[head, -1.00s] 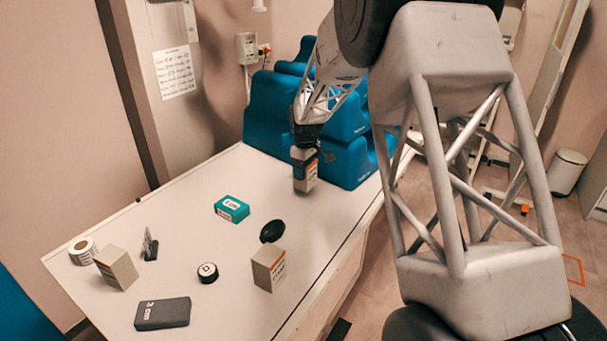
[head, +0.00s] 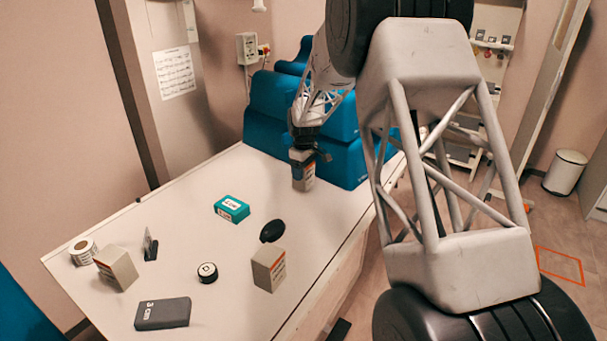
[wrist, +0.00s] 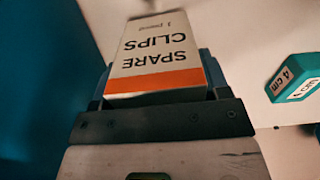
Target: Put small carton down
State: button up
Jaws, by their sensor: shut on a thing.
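The small carton (head: 303,182) is a pale box with an orange band, upright at the far end of the white table (head: 190,205), near the blue cushions. In the wrist view its label on the carton (wrist: 158,50) reads "SPARE CLIPS". My gripper (head: 303,162) is shut on the carton from above, and its fingers hide the carton's upper part. The carton's base is at or very near the tabletop; I cannot tell whether it touches.
Blue foam cushions (head: 270,105) stand just behind the carton.

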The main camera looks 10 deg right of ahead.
jog(key=shift+f, duration=0.75)
jog(key=shift+f, duration=0.1)
jog(key=o, duration=0.9)
jog(key=shift+o, duration=0.2)
notch_tip(320, 180, up, 12)
jog(key=shift+r, duration=0.1)
dwell(0.5)
